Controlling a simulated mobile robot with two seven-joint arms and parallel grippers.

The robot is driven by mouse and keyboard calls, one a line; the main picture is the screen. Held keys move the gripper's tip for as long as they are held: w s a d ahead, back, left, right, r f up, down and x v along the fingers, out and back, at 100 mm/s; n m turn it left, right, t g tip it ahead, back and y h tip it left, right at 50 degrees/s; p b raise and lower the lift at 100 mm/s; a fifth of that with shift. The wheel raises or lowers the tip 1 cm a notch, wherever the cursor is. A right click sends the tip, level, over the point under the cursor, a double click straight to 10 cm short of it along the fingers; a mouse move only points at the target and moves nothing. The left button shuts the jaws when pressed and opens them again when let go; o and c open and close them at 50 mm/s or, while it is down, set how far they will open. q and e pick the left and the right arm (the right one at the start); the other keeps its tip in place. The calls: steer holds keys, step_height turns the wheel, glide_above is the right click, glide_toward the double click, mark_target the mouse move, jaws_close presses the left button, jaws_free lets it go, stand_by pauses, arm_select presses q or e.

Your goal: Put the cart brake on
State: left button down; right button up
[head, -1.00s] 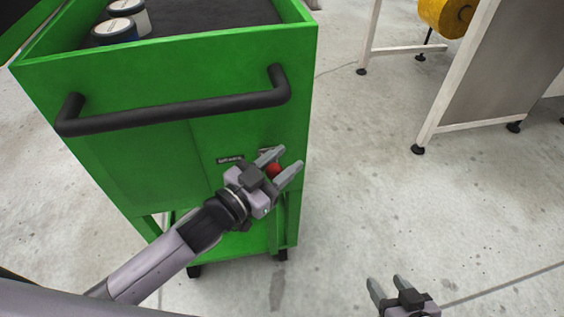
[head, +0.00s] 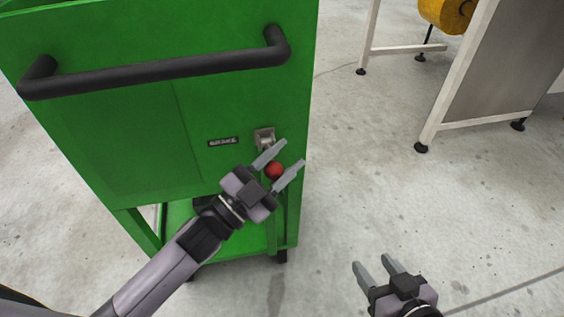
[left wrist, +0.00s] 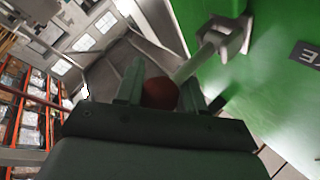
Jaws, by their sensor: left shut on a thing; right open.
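The green cart (head: 110,150) stands at the left in the head view, its end panel facing me. A small metal brake bracket (head: 265,135) sits on the panel's right side, beside a dark label plate (head: 223,142). A lever with a red ball knob (head: 275,171) comes from the bracket. My left gripper (head: 291,155) is shut on the red knob, one finger on each side. In the left wrist view the knob (left wrist: 160,93) is between the fingers, and the pale lever (left wrist: 197,63) runs up to the bracket (left wrist: 229,36). My right gripper (head: 374,269) is open and empty over the floor.
A black push handle (head: 160,72) crosses the upper part of the cart panel. A white-legged machine frame (head: 480,122) with a yellow part (head: 446,14) stands at the back right. The concrete floor between it and the cart is clear.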

arm_select(q)
steer(key=shift+f, duration=0.45)
steer(key=c, duration=0.8)
jaws_free()
steer(key=shift+o, duration=0.2)
steer(key=shift+r, duration=0.15)
steer(key=v, duration=0.7)
steer(key=shift+p, duration=0.4)
arm_select(e)
steer(key=shift+d+f, duration=0.1)
steer(key=shift+d, duration=0.05)
arm_select(q)
steer(key=shift+s, duration=0.1)
arm_select(e)
steer(key=shift+s+f, duration=0.1)
steer(key=shift+s, duration=0.05)
